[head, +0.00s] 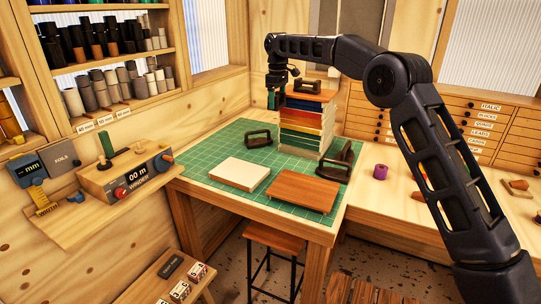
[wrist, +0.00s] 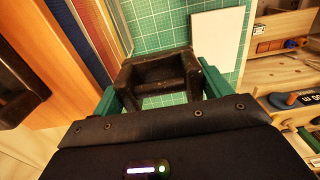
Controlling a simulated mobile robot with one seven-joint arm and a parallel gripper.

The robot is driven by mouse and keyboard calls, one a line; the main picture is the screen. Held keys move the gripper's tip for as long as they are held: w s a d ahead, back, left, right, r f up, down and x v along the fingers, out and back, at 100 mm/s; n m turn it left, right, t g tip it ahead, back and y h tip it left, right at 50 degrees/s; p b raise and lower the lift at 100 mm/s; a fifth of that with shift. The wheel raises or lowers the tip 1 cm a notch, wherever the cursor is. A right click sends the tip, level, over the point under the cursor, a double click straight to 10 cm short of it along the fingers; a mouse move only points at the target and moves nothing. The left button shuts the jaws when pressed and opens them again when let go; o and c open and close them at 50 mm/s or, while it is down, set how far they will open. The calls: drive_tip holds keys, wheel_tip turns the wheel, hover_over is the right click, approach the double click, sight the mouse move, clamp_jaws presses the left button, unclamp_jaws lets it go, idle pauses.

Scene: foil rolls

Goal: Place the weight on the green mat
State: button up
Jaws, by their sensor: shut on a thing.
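A dark weight with a handle bar (wrist: 155,72) sits between the green fingers of my gripper (wrist: 160,88) in the wrist view. My gripper (head: 275,99) is shut on it, raised beside the upper left of the book stack. In the head view the held weight is hard to make out against the fingers. The green mat (head: 205,180) covers the table corner below and also shows in the wrist view (wrist: 152,22). One dark weight (head: 258,138) stands on the mat at the back left, another (head: 335,165) at the right. A third (head: 308,84) lies on top of the stack.
The tall stack of coloured books (head: 302,128) stands close to the right of my gripper. A white board (head: 239,173) and a brown board (head: 301,192) lie on the mat towards the front. A purple roll (head: 380,171) stands on the bench at right.

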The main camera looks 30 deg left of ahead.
sight(276, 162)
wheel_tip(276, 162, down, 26)
drive_tip(key=shift+r, duration=0.2)
idle(0.5)
drive_tip(key=shift+f, duration=0.1)
drive_tip(key=o, duration=1.7)
drive_tip(key=shift+f, duration=0.1)
wheel_tip(276, 162, up, 12)
drive_tip(key=shift+r, duration=0.15)
drive_tip(key=shift+r, duration=0.1)
